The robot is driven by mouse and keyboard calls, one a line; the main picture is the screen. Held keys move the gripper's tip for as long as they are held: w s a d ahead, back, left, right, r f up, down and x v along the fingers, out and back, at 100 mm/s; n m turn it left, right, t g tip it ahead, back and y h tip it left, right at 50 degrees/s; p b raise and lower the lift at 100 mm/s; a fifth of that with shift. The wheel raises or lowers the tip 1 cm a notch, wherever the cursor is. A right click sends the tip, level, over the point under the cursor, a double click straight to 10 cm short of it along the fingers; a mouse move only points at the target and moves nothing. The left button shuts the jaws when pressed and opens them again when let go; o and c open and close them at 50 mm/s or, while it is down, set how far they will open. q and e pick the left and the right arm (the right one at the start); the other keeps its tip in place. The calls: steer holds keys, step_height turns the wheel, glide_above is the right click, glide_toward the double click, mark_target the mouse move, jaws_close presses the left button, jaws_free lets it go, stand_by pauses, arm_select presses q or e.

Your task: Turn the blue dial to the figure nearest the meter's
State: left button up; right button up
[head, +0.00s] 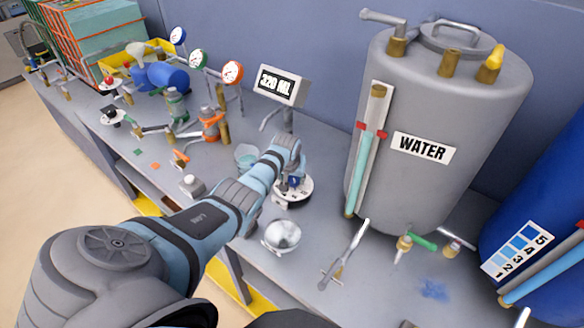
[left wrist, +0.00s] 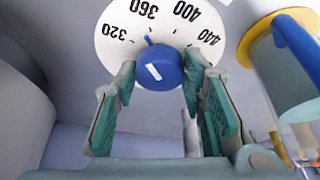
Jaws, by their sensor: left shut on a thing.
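The blue dial (left wrist: 160,70) is a round knob on a white dial face (left wrist: 115,40), which bears 320, 360, 400 and 440 in the left wrist view. Its small blue pointer stands at about the 360. In the head view the dial (head: 293,182) is partly hidden by my gripper. My left gripper (head: 290,165) is shut on the dial, with a green-padded finger on each side of the knob (left wrist: 162,80). The meter (head: 282,84) stands behind it on a post and appears to read 320 ML. My right gripper is not in view.
A grey WATER tank (head: 470,95) with a sight tube stands right of the dial. A blue tank (head: 555,200) is at the right edge. A silver dome (head: 281,235) and a metal lever (head: 345,255) lie in front. Gauges and valves fill the bench at left.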

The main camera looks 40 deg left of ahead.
arm_select(q)
steer(key=n+y, duration=0.1)
steer(key=n, duration=0.1)
steer(key=shift+w+d+n, duration=0.1)
steer(key=shift+w+n, duration=0.05)
steer(key=shift+n, duration=0.25)
steer(key=shift+n+g+y+b, duration=0.4)
steer(key=shift+n+g+b, duration=0.3)
steer(key=shift+n+b, duration=0.7)
steer(key=shift+n, duration=0.4)
steer(key=o, duration=1.2)
steer(key=shift+c, duration=0.2)
steer(key=shift+d+r, duration=0.2)
steer(key=shift+r, duration=0.3)
steer(key=v, duration=1.1)
